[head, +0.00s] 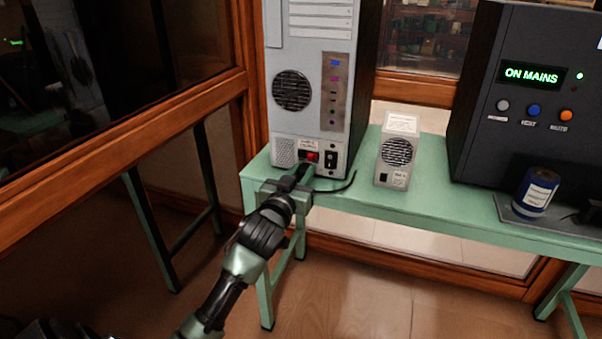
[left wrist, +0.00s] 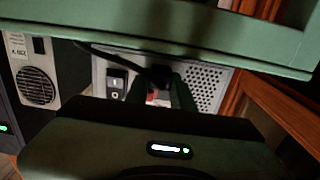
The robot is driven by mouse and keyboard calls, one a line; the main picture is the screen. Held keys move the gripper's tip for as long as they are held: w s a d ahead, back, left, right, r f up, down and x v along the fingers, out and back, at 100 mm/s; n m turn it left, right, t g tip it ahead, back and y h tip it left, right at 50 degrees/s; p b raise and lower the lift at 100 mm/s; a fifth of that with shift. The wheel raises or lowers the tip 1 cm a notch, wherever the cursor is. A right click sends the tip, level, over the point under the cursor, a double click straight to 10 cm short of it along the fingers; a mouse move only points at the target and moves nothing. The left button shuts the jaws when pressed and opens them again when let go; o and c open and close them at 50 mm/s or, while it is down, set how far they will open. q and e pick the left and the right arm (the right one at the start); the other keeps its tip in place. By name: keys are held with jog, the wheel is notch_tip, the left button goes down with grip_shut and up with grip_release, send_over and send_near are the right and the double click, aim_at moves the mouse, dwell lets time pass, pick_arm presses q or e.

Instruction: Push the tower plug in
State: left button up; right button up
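The grey tower (head: 308,100) stands at the left end of the green bench, its back panel facing me. Low on the panel are a red part (head: 311,156) and a black rocker switch (head: 330,160). My left gripper (head: 297,178) is right in front of the red part, its fingers around the black tower plug (left wrist: 158,75). The plug's black cable (head: 335,189) runs out to the right over the bench. The fingers hide much of the plug, and I cannot tell how deep it sits. My right gripper is not in view.
A small grey box with a fan grille (head: 397,150) stands right of the tower on the green bench (head: 440,205). A dark console reading ON MAINS (head: 532,75) and a blue can (head: 536,192) are farther right. A wooden-framed glass wall (head: 130,108) closes off the left.

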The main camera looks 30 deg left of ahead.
pick_arm(q)
jog(key=o, duration=0.4)
jog(key=shift+w+r, duration=0.1)
jog(key=shift+r, duration=0.05)
jog(key=shift+w, duration=0.15)
jog(key=shift+s+d+f, duration=0.1)
jog(key=shift+s+f, duration=0.1)
jog(key=shift+s, duration=0.35)
jog(key=v, duration=0.6)
jog(key=shift+s+d+p, duration=0.1)
jog(key=shift+s+p, duration=0.25)
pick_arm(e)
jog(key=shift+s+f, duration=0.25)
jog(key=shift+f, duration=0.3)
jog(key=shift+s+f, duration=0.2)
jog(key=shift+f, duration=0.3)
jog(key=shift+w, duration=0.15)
